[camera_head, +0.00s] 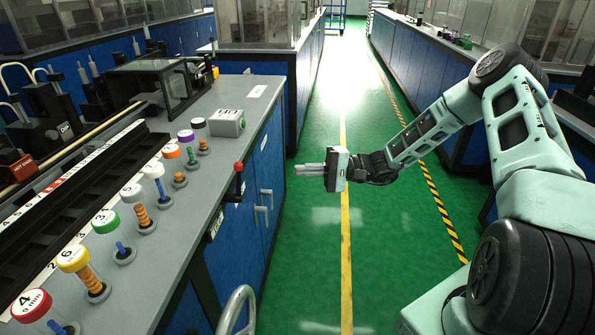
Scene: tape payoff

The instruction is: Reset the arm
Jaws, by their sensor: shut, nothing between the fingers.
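My arm comes in from the right side of the head view and reaches over the green aisle floor. It is bent, with its end pointing left. My gripper (310,170) is shut and empty, with its fingers together. It hangs in free air to the right of the left bench and touches nothing.
The left grey bench (190,255) carries several posts with coloured numbered caps, such as a yellow one (73,257), a black rail, a grey box (227,123) and a red-knobbed lever (239,178). Another bench (420,75) runs along the right. The aisle floor (330,110) between is clear.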

